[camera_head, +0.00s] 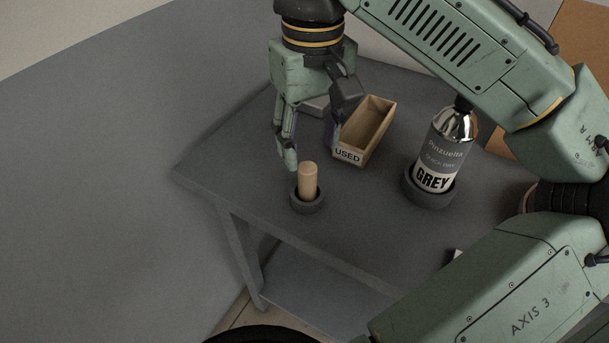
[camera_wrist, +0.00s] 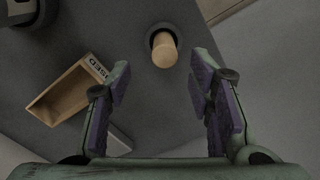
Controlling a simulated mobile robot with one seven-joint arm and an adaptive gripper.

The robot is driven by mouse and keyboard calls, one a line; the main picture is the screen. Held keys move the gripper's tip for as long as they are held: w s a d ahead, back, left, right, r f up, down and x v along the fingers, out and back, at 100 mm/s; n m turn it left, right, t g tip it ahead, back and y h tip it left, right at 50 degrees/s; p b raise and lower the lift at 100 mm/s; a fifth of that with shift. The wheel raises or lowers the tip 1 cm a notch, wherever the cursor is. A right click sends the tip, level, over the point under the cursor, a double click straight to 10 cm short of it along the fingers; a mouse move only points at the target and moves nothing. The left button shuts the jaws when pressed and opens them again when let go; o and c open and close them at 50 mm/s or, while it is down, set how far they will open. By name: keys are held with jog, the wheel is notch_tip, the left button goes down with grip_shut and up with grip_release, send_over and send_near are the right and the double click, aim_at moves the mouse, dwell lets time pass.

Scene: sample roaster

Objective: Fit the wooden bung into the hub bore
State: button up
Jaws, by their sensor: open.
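The wooden bung (camera_head: 308,180) is a pale cylinder standing upright in a round dark holder (camera_head: 307,203) near the table's left front part. In the wrist view the bung (camera_wrist: 164,50) shows beyond the fingertips, in its holder (camera_wrist: 154,36). My gripper (camera_head: 312,155) is open and empty, above and behind the bung. In the wrist view my gripper (camera_wrist: 158,75) has its fingers wide apart with nothing between them. I cannot make out the hub bore in either view.
A wooden box labelled USED (camera_head: 368,132) stands behind and right of the bung. A bottle labelled GREY (camera_head: 445,150) stands in a dark round base (camera_head: 428,192) to the right. The grey table (camera_head: 245,165) is bare at left.

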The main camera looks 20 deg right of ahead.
aim_at(308, 167)
jog(key=shift+s+a+f+p, duration=0.1)
jog(key=shift+a+f+p, duration=0.1)
jog(key=shift+f, duration=1.6)
jog(key=shift+s+a+f+p, duration=0.1)
jog(key=shift+f+p, duration=0.1)
jog(key=shift+f, duration=1.55)
jog(key=shift+c, duration=0.5)
grip_shut()
